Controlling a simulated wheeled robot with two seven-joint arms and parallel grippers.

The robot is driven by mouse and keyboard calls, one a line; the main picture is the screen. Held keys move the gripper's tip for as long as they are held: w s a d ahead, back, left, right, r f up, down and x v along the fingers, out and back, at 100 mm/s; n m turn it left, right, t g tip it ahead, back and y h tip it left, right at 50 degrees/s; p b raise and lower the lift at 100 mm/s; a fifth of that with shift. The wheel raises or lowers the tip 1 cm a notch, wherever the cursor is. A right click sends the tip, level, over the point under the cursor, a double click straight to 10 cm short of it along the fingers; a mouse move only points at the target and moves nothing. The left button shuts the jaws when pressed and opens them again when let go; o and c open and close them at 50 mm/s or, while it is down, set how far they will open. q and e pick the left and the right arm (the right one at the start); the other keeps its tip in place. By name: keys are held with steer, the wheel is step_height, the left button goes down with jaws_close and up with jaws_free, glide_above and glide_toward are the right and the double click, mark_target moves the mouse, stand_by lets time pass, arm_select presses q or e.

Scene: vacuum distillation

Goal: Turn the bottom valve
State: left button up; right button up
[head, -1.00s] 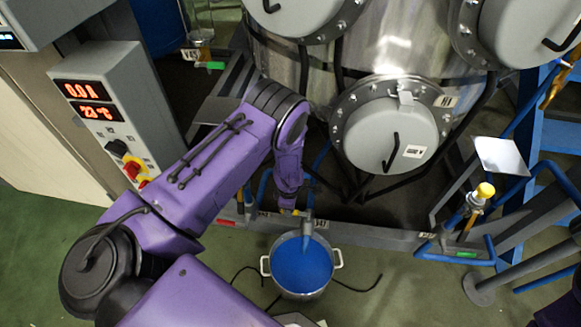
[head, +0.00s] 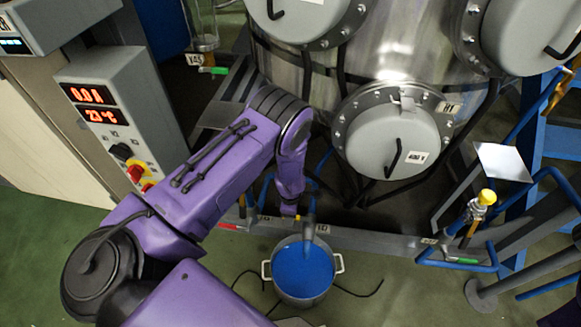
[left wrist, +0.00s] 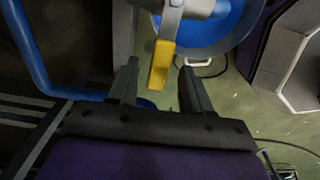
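The bottom valve's yellow handle (left wrist: 160,66) shows in the left wrist view, hanging from a grey metal pipe (left wrist: 187,8). My left gripper (left wrist: 158,70) is open, with one finger on each side of the handle's lower end. Gaps show between the handle and both fingers. In the head view my left arm reaches down to the outlet spout (head: 309,229), and the wrist hides most of the valve. The spout stands over a pot of blue liquid (head: 302,270). My right gripper is not in view.
The steel vessel with round grey hatches (head: 388,143) stands behind the valve. A grey frame rail (head: 370,242) runs beside the spout. A control box (head: 125,110) stands at left. Another yellow-capped valve (head: 487,196) is at right. Green floor is open in front.

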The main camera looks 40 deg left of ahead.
arm_select(q)
steer(key=shift+r, duration=0.1)
step_height(320, 180, up, 10)
steer(key=p, duration=0.2)
steer(key=shift+r, duration=0.2)
